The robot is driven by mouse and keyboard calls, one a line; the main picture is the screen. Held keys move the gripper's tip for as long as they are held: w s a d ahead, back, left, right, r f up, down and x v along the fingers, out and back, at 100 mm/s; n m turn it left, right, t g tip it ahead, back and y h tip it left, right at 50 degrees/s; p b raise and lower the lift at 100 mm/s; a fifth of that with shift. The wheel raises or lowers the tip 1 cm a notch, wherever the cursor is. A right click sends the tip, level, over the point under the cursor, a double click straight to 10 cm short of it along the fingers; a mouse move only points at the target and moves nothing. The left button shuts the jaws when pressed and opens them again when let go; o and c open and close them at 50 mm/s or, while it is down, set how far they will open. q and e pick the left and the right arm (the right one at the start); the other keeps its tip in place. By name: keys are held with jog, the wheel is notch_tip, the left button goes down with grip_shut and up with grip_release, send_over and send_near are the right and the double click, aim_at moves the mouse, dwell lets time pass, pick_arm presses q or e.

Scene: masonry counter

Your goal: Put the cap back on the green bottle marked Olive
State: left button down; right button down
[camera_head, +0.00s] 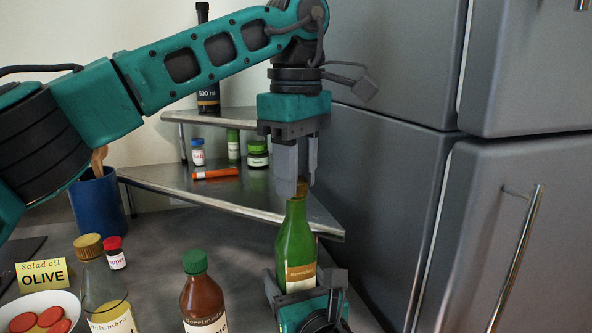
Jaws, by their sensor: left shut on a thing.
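The green bottle (296,243) stands nearly upright at the lower middle, with an orange-brown label too small to read surely. My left gripper (301,178) comes down from above, shut on a small brownish cap (302,188). The cap is right at the bottle's mouth; I cannot tell whether it touches. My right gripper (306,288) is at the bottom, with its fingers on both sides of the bottle's lower body, seemingly shut on it. The bottle's base is hidden behind this gripper.
A yellow card (42,276) reading "Salad oil OLIVE" stands at left. Near it are a gold-capped bottle (105,290), a red sauce bottle (202,300), a white bowl (20,312) and a blue crock (98,208). A corner shelf (230,195) with jars is behind; a grey fridge (400,190) is right.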

pick_arm(q)
jog(key=m, duration=0.6)
jog(key=c, duration=0.8)
grip_release()
jog(key=shift+r, duration=2.25)
